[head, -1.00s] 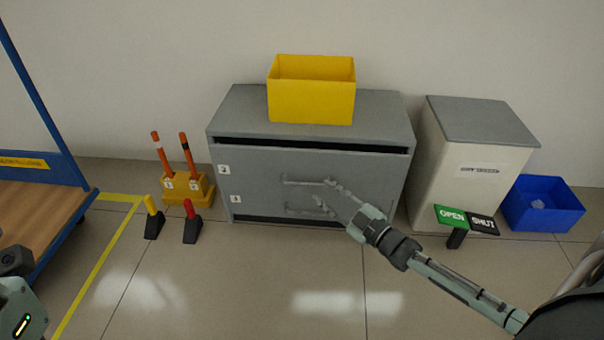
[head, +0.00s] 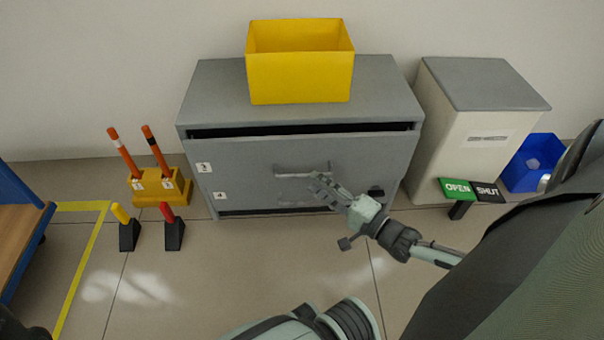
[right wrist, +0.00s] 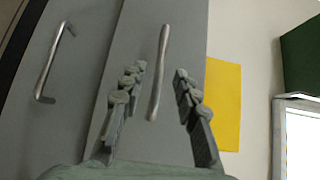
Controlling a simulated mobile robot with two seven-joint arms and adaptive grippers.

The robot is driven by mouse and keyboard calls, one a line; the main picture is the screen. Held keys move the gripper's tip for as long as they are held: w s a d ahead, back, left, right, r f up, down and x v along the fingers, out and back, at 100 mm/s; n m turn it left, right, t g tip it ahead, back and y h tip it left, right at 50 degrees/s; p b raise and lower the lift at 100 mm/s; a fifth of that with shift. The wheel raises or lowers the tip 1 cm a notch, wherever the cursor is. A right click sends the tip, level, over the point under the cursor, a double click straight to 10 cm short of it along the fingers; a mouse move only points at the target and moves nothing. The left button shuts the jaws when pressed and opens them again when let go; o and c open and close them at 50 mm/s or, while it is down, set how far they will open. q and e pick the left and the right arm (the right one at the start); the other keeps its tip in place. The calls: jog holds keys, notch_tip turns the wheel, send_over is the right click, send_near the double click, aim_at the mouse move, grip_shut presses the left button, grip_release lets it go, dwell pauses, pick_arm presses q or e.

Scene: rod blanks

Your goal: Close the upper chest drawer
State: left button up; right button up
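The grey chest (head: 213,98) stands against the wall. Its upper drawer front (head: 245,160) has a dark gap along its top edge and looks slightly out. The upper handle (head: 300,175) is a metal bar; it also shows in the right wrist view (right wrist: 159,70), beyond and between the fingers. The lower handle (right wrist: 53,62) is to its left there. My right gripper (head: 322,187) is open and empty in front of the drawers, near the right end of the handles. Its spread fingers show in the right wrist view (right wrist: 160,72). My left gripper is out of view.
A yellow bin (head: 300,78) stands on the chest. A white cabinet (head: 460,140), a blue bin (head: 530,165) and an OPEN/SHUT sign (head: 457,189) are at right. A yellow holder with orange sticks (head: 160,188) and two dark wedges stand at left.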

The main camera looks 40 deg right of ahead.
aim_at(306, 177)
jog(key=b+x, duration=0.1)
jog(key=x, duration=0.4)
grip_shut()
dwell(0.4)
